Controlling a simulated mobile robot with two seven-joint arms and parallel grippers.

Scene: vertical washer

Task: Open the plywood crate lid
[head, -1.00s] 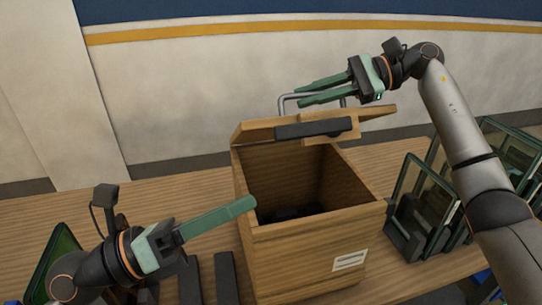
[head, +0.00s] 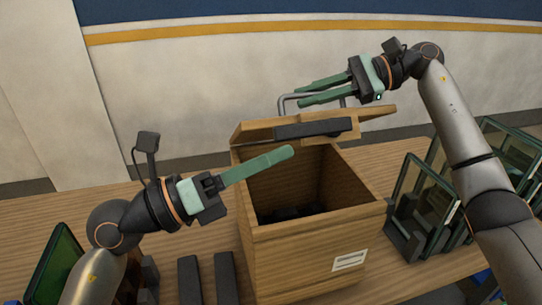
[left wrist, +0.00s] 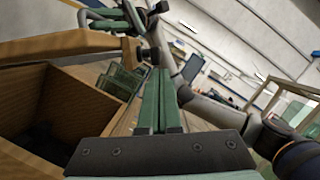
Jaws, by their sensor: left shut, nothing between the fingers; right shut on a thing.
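The plywood crate (head: 325,232) stands on the table with its lid (head: 372,115) raised and tilted at the back, so the opening is exposed. Dark shapes lie inside on the shadowed floor. My right gripper (head: 302,93) is shut on the lid's metal handle (head: 282,103), behind the lid. My left gripper (head: 290,152) is shut and empty; in the head view its fingertips overlap the crate opening, just below the lid's front edge. The left wrist view shows the crate (left wrist: 90,95) and lid (left wrist: 60,45) at left, beside the closed left fingers (left wrist: 158,90).
Glass panels in dark racks (head: 425,205) stand right of the crate, near my right arm. Dark bars (head: 224,275) lie left of the crate. A green-faced panel (head: 58,262) stands at the lower left. The wooden table (head: 60,220) is clear at back left.

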